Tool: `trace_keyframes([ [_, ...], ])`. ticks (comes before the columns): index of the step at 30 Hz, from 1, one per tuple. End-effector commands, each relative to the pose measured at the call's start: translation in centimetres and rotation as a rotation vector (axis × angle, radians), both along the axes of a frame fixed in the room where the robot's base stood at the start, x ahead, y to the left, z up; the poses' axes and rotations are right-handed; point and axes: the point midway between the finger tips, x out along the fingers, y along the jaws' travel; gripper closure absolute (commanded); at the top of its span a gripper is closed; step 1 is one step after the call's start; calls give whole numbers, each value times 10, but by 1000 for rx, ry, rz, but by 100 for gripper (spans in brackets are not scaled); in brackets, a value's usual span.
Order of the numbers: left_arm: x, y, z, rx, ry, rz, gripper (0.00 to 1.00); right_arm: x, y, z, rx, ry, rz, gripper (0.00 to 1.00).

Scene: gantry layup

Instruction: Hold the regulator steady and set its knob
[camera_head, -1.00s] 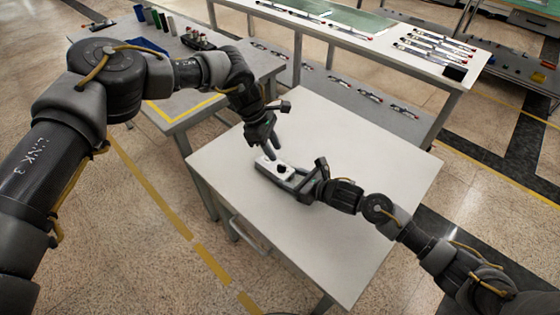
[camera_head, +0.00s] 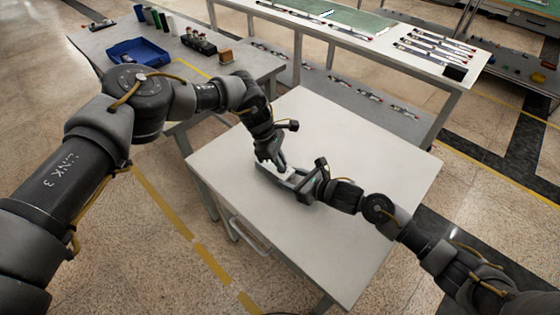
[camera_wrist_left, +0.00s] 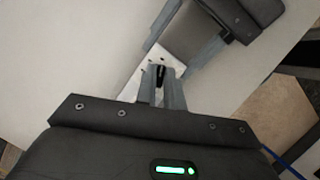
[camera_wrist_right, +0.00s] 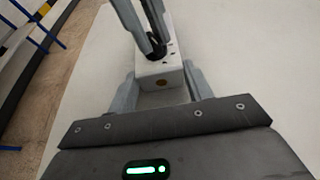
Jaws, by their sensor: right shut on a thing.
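The regulator is a white block (camera_wrist_right: 160,74) with a black knob (camera_wrist_right: 156,50) on its top. It sits low over the white table (camera_head: 360,150); I cannot tell whether it touches the table. My right gripper (camera_wrist_right: 161,88) is shut on the block, one finger on each side. In the head view the right gripper (camera_head: 302,184) comes in from the right. My left gripper (camera_head: 275,163) points down over the block. In the left wrist view the knob (camera_wrist_left: 160,73) shows between the left gripper's fingers (camera_wrist_left: 161,80), which stand a little apart around it. Their contact with the knob is unclear.
A grey table at the back left holds a blue tray (camera_head: 120,53), a dark rack (camera_head: 198,43), a brown block (camera_head: 225,56) and several cylinders. A long bench (camera_head: 345,35) with tools stands behind. The white table is clear around the regulator.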

Motion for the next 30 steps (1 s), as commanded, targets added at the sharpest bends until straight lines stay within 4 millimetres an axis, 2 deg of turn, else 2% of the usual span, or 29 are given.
trace_keyframes([
  [14, 0, 1, 0, 0, 1, 68, 100, 0, 0, 0, 0, 0, 0, 82],
  [20, -1, 1, -1, 1, 2, 203, 100, 0, 0, 0, -1, -1, 0, 82],
  [30, -3, 1, 0, 1, 2, 522, 100, 0, 0, 0, -1, -1, 0, 82],
])
